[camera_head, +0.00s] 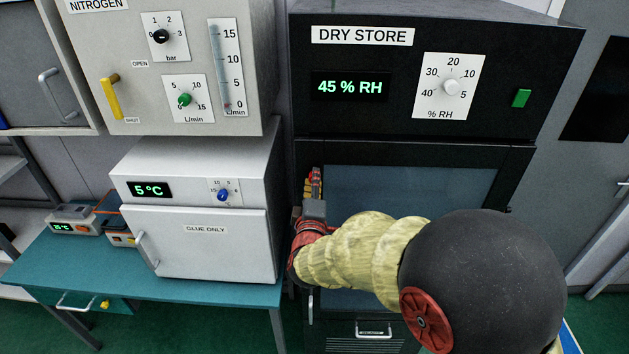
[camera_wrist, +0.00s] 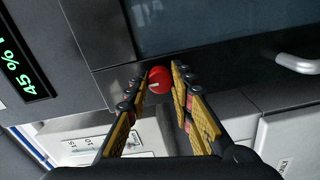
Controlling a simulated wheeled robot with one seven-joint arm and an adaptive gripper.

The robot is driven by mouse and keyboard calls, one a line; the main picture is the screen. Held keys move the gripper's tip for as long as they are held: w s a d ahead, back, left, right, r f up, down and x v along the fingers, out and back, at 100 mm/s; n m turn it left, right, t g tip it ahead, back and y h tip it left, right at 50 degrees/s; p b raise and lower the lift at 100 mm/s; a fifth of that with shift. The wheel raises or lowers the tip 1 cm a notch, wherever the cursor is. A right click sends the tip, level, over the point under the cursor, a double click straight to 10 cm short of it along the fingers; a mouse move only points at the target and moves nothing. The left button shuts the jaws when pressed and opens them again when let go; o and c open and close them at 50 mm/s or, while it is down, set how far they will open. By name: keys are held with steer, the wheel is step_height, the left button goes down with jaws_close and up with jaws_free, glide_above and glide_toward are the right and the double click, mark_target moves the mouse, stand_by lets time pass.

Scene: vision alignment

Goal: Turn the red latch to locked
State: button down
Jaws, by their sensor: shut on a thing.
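The red latch (camera_wrist: 159,79) is a round red knob with a short pale line on its face, set on the dark frame beside the dry store door's glass in the wrist view. My gripper (camera_wrist: 162,85) has its two yellow-padded fingers on either side of the knob, shut on it. In the head view my gripper (camera_head: 314,185) is at the upper left edge of the dry store door (camera_head: 410,180). The latch cannot be made out there, behind my fingers. No lock markings are readable.
The black dry store panel (camera_head: 490,40) reads 45 % RH above the door. A white glue cabinet (camera_head: 205,245) stands close on the left, on a teal bench (camera_head: 40,265). A door handle (camera_wrist: 298,64) shows at right in the wrist view.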

stand_by(0.3)
steer(key=c, duration=1.6)
jaws_free()
steer(key=shift+a, duration=0.1)
steer(key=shift+o, duration=0.3)
steer(key=s, duration=1.2)
steer(key=shift+a, duration=0.15)
